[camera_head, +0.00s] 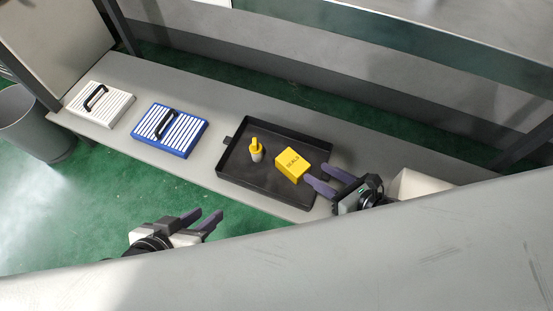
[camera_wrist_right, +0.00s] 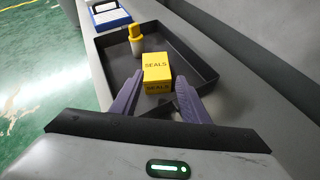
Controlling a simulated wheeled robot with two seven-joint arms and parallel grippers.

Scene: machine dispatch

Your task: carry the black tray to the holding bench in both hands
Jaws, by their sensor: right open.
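The black tray (camera_head: 238,176) lies on the grey bench, with a yellow box marked SEALS (camera_head: 293,165) and a yellow-and-white bottle (camera_head: 256,150) in it. A small handle (camera_head: 228,140) sticks out at its left end. My right gripper (camera_head: 324,180) is open at the tray's right end, its fingers pointing left over that end. In the right wrist view the tray (camera_wrist_right: 192,58) and the SEALS box (camera_wrist_right: 157,70) show ahead of the spread fingers; whether they touch the tray is unclear. My left gripper (camera_head: 208,217) is open and empty, in front of the bench, apart from the tray.
A blue-and-white case (camera_head: 170,130) and a white case (camera_head: 100,104), both with black handles, stand left of the tray. A grey bin (camera_head: 32,125) stands on the green floor at the left. A large grey surface (camera_head: 300,260) fills the foreground.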

